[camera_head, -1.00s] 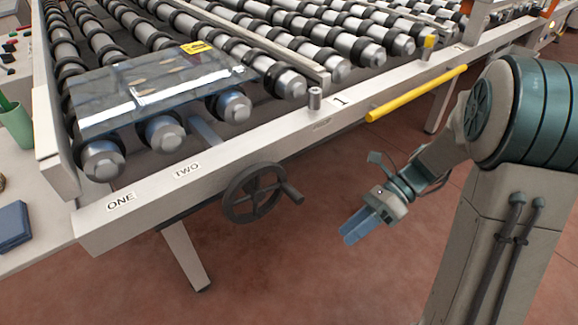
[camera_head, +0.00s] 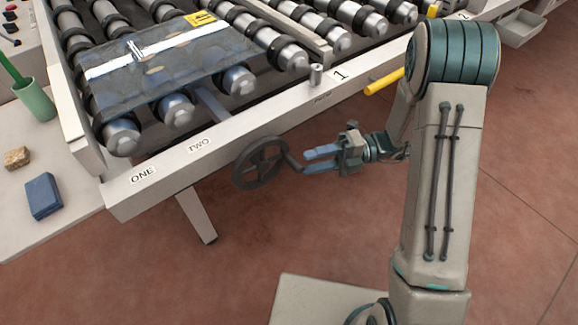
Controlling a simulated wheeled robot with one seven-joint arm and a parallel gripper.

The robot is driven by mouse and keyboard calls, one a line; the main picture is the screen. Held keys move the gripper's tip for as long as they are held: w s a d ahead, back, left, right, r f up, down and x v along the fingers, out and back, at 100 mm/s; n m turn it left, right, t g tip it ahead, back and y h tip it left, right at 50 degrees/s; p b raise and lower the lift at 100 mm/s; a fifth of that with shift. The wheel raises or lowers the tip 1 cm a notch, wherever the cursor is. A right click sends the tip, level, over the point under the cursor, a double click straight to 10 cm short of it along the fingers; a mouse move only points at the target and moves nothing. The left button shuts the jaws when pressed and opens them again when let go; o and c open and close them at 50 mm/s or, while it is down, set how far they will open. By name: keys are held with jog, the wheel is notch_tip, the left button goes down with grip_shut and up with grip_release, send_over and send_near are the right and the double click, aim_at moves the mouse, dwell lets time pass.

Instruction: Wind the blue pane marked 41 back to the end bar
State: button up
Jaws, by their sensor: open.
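A dark blue, see-through pane (camera_head: 190,65) with a white band lies flat on the rollers at upper left. Its yellow label (camera_head: 200,18) is too small to read. A pale bar (camera_head: 73,125) closes the left end of the rollers, close to the pane's left edge; I cannot tell whether it is the end bar.
The front rail (camera_head: 245,134) bears the marks ONE, TWO and 1, with a small metal post (camera_head: 316,75). A yellow bar (camera_head: 384,82) sticks out behind my arm. A side table at left holds a green cup (camera_head: 36,99) and a blue block (camera_head: 42,196).

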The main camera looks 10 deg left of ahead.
aim_at(270, 173)
jog(key=x, duration=0.6)
jog(key=shift+a, duration=0.15)
jog(key=shift+s, duration=0.15)
grip_shut()
